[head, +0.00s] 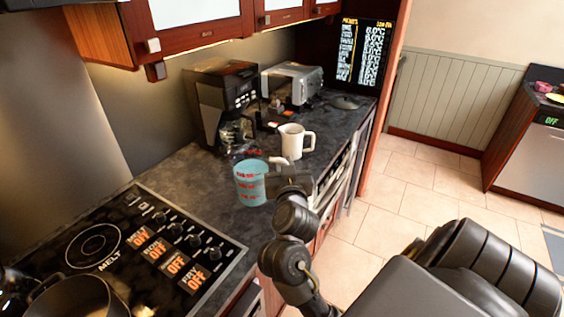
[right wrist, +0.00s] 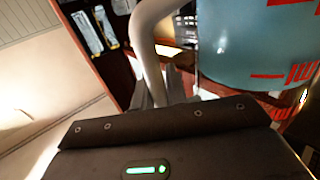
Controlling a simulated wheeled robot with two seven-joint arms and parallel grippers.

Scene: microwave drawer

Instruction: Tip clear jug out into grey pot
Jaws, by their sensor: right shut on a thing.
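The clear jug (head: 250,184), tinted blue with red markings, is upright over the dark counter, right of the cooktop. Whether its base touches the counter is unclear. My right gripper (head: 280,172) is shut on the jug's handle. In the right wrist view the pale handle (right wrist: 150,45) runs down between my right fingers (right wrist: 160,88), with the jug's blue wall (right wrist: 255,45) to its right. The grey pot (head: 75,297) stands at the bottom left of the head view, on the cooktop's near side, partly cut off by the frame. My left gripper cannot be made out.
The cooktop (head: 218,252) with knobs and OFF labels lies between the pot and the jug. A white mug (head: 291,142) stands just behind the jug. A coffee machine (head: 208,110) and a silver appliance (head: 291,85) stand farther back. Cabinets (head: 190,35) hang above.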

